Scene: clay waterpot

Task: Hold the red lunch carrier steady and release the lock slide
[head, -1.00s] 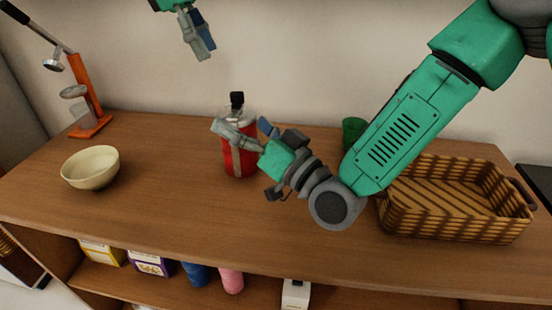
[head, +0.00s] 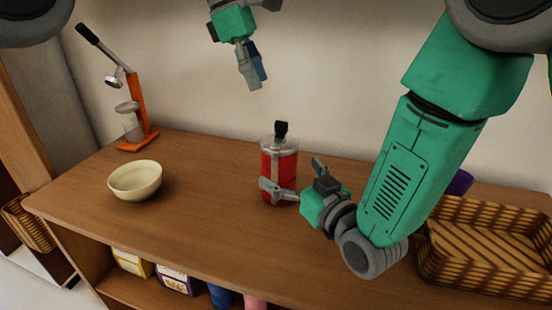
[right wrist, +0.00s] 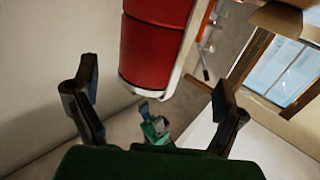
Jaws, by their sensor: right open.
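The red lunch carrier (head: 279,165) stands upright on the wooden table, with a silver-grey frame and a black top part. In the right wrist view its red tiers (right wrist: 155,45) appear tilted, between the two fingers. My right gripper (head: 290,173) is open at the carrier's right side, with one grey finger across its lower front. I cannot tell whether it touches. My left gripper (head: 252,76) hangs above and slightly left of the carrier, apart from it, fingers pointing down. Its fingers look close together; their opening is unclear. The lock slide is too small to make out.
A cream bowl (head: 135,181) and an orange press (head: 138,115) stand to the left. A wicker basket (head: 485,280) is at the right, with a purple thing (head: 460,183) behind my right arm. The table between bowl and carrier is clear.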

